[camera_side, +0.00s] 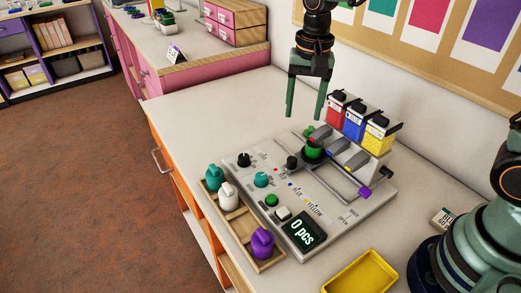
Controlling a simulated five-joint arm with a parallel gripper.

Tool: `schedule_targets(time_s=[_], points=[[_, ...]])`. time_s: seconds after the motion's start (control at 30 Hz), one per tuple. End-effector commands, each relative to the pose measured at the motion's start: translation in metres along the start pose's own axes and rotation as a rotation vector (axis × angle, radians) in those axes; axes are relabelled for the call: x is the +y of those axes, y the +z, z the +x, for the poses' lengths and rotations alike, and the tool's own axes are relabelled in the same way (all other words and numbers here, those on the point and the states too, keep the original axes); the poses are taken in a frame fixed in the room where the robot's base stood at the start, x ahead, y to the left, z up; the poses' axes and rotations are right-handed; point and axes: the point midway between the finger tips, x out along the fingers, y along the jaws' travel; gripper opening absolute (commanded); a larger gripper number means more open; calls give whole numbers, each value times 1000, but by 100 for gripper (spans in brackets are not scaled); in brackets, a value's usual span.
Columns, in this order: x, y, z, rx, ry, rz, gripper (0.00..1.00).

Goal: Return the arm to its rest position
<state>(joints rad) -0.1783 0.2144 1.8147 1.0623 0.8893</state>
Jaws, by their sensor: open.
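My gripper (305,112) hangs from my arm at the top centre, pointing down. Its two green fingers are apart with nothing between them. It is above the counter, left of the red, blue and yellow bead hoppers. The grey bead board (338,212) lies below it, with knobs, buttons and a display (302,230) reading "0 pcs". A green cup (313,149) sits on the board under the dispenser chutes, apart from the fingers.
Red (336,105), blue (354,122) and yellow (377,138) hoppers stand behind the board. A yellow tray (360,274) lies at the front right. The counter left of my gripper is clear.

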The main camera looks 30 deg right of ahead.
Motion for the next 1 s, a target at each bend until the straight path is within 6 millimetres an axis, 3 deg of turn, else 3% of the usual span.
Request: schedule_targets(time_s=[0.2,0.4,0.7,1.0], points=[[39,6,-42,98,-86,-193,62],[76,18,-64,211,-137,-383,62],[120,36,-73,378,-155,-627,62],[131,41,-71,428,-148,-703,62]])
